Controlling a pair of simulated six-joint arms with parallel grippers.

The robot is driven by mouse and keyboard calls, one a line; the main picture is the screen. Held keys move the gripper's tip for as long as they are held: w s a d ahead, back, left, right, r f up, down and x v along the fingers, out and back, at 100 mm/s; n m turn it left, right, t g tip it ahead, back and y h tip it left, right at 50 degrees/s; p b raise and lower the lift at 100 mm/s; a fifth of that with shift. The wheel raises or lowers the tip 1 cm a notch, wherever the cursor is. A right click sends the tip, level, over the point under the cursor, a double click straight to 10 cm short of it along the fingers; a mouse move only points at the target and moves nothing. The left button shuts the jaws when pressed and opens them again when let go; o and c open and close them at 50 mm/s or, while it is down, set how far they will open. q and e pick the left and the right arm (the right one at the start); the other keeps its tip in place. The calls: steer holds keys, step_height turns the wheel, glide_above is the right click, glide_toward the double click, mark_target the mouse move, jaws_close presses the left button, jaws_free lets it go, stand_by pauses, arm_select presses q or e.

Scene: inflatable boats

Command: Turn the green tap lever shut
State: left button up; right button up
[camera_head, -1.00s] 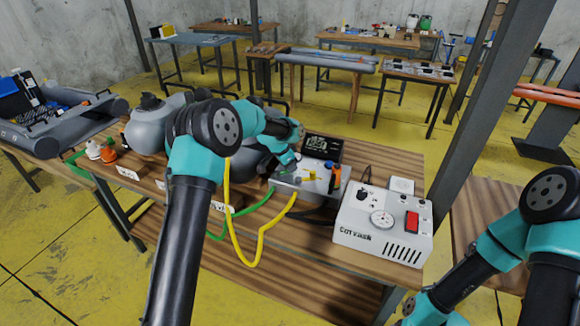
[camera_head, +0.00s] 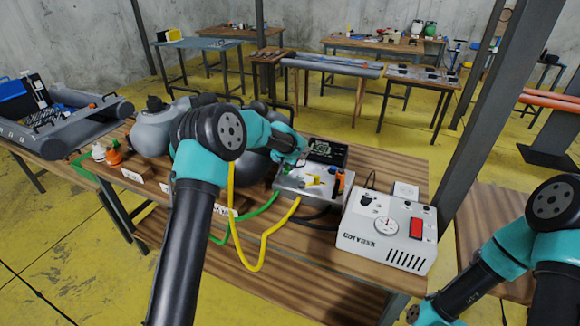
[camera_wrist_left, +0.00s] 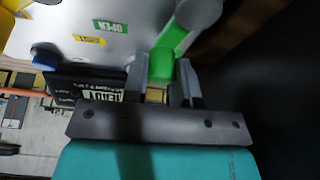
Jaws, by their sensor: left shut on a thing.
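A grey metal tap box (camera_head: 300,190) stands on the wooden bench in the head view, with a yellow lever (camera_head: 314,180) and an orange lever (camera_head: 340,182) on top. The green tap lever (camera_wrist_left: 165,62) shows in the left wrist view, between the fingers of my left gripper (camera_wrist_left: 160,82). The gripper is shut on the lever. A green "OPEN" label (camera_wrist_left: 110,27) is on the plate beside it. In the head view my left gripper (camera_head: 288,163) is at the box's back left and partly hides the lever.
A black display (camera_head: 327,151) stands behind the box. A white pump unit (camera_head: 386,228) with a red switch is to its right. A yellow hose (camera_head: 263,235) and a green hose (camera_head: 255,211) hang at the front. Grey inflatable parts (camera_head: 152,130) lie to the left.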

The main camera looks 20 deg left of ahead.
arm_select(q)
steer(key=shift+a+n, duration=0.2)
steer(key=shift+n, duration=0.3)
steer(key=o, duration=0.9)
steer(key=v, duration=1.7)
steer(key=shift+d+r, duration=0.2)
steer(key=shift+r, duration=0.05)
